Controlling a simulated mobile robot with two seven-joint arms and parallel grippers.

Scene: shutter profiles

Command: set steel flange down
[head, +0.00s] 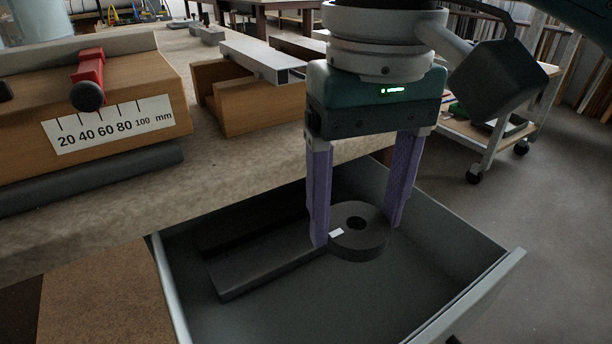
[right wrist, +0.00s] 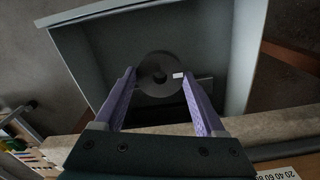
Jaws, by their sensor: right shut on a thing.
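The steel flange (head: 362,244) is a dark grey disc with a centre hole and a small white label on its rim. My right gripper (head: 355,235) points down with purple fingers, shut on the flange across its sides. The flange is inside the open grey drawer (head: 440,213), near a dark bar; I cannot tell whether it touches the drawer floor. In the right wrist view the flange (right wrist: 160,74) sits between the fingertips (right wrist: 160,78). My left gripper is not in view.
A dark bar (head: 262,272) lies in the drawer left of the flange. The workbench (head: 230,180) above the drawer bears a wooden block with a millimetre scale (head: 110,124) and wooden supports with metal profiles (head: 262,60). A wheeled cart (head: 490,135) stands at the right.

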